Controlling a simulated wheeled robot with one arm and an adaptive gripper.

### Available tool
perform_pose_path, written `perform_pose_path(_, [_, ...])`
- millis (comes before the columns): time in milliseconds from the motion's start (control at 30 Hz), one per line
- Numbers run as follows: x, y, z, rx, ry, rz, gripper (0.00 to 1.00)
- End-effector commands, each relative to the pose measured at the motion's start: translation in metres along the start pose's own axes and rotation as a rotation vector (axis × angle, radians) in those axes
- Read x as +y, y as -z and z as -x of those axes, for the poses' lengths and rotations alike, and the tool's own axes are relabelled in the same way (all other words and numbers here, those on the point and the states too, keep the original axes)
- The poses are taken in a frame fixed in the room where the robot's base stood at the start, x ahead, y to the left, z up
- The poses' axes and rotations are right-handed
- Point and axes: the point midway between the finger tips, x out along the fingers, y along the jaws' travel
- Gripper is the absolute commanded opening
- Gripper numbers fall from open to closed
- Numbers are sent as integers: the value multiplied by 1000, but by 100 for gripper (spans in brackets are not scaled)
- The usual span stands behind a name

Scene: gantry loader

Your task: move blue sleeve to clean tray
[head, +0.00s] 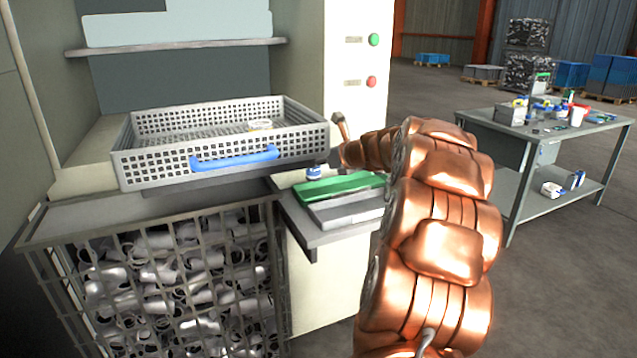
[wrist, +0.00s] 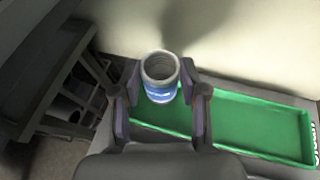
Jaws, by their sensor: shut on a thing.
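The blue sleeve (wrist: 160,92), a short hollow tube with a pale threaded-looking top and a blue band, is upright between the fingers of my gripper (wrist: 161,104) in the wrist view. My gripper is shut on it. The sleeve also shows small in the head view (head: 314,172), at the back left end of the green tray. The green clean tray (wrist: 245,122) has pale lettering at its right end and looks empty where visible. It also shows in the head view (head: 345,186). I cannot tell whether the sleeve touches the tray. My copper arm hides part of the shelf.
A grey tray (head: 350,208) lies in front of the green one on the side shelf. A perforated basket (head: 155,173) with a blue handle (head: 235,159) stands left. Below it is a wire cage (head: 278,260) of pale sleeves. A cluttered workbench (head: 590,125) stands right.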

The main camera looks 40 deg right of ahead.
Motion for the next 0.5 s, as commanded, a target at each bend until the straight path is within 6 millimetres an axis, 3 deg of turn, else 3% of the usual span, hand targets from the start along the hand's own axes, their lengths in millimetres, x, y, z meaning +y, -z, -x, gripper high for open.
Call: perform_pose_path(500, [-1,45,-19,0,3,1,0])
